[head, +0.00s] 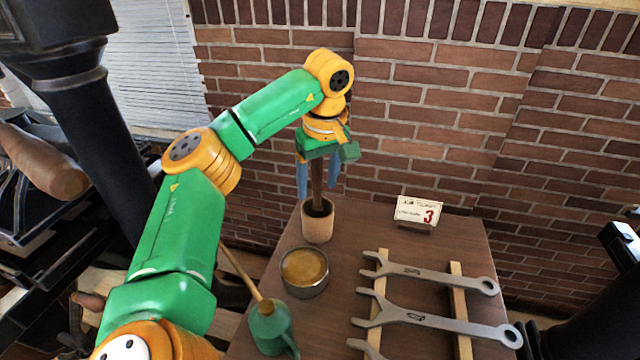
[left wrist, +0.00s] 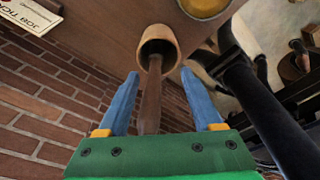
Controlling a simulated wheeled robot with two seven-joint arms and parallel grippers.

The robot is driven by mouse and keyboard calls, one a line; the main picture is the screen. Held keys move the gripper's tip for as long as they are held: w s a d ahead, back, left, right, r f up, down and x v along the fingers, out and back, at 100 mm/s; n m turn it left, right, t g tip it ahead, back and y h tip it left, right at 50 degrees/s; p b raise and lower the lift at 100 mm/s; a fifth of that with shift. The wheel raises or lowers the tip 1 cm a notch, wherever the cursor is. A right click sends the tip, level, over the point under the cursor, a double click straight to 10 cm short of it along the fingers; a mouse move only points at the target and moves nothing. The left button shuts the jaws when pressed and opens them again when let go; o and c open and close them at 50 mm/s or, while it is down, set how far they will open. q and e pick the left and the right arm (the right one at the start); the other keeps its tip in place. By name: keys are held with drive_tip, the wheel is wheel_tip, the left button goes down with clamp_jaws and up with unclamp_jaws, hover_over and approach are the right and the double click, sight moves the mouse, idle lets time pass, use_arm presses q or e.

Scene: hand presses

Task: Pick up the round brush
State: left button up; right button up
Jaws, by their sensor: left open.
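The round brush (head: 317,183) shows as a dark brown handle standing upright in a light wooden cup (head: 317,226) at the table's back left. Its lower end is hidden inside the cup. My left gripper (head: 318,192) points down over the cup with its blue fingers apart, one on each side of the handle. In the left wrist view, the open gripper (left wrist: 159,73) has the handle (left wrist: 151,97) between its fingers, with gaps on both sides. The cup (left wrist: 160,42) lies just beyond the fingertips. My right gripper is not in view.
A round tin (head: 304,271) with yellowish contents stands in front of the cup. A green oil can (head: 271,327) is nearer. Several wrenches (head: 430,318) lie on wooden strips at right. A job ticket (head: 419,213) stands at the back, before a brick wall (head: 450,130).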

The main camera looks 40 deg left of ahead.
sight(316, 198)
use_arm(q)
drive_tip(key=f, duration=0.3)
drive_tip(key=shift+a, duration=0.4)
drive_tip(key=shift+w+a+f, duration=0.1)
drive_tip(key=shift+w+f, duration=0.05)
drive_tip(key=shift+w, duration=0.1)
drive_tip(key=c, duration=0.5)
drive_tip(key=shift+s+d, duration=0.15)
drive_tip(key=shift+d, duration=0.05)
clamp_jaws()
drive_tip(key=shift+a, duration=0.1)
